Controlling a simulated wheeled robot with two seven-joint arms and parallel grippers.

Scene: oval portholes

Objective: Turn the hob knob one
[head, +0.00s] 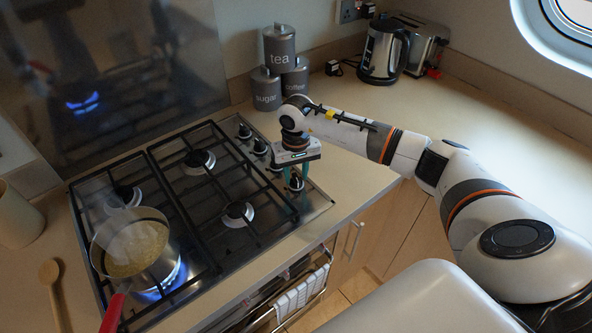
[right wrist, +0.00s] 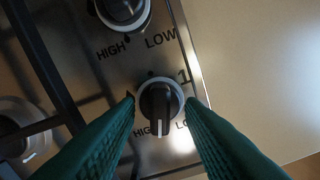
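Hob knob one (right wrist: 157,103) is a black knob with a pale ring, next to a "1" and HIGH and LOW marks on the steel panel. Its grip bar stands about upright in the right wrist view. It also shows at the front end of the knob row in the head view (head: 296,184). My right gripper (right wrist: 160,102) points down over it, its green fingers apart, one on each side of the knob. I see no clear contact. It also shows above the hob's right edge in the head view (head: 294,184). My left gripper is out of view.
Another knob (right wrist: 124,8) sits close behind knob one. The gas hob (head: 222,185) has black grates. A pan (head: 135,245) with a red handle stands over a lit blue flame at the front left. Canisters (head: 280,50) stand behind; the counter (head: 345,150) at right is clear.

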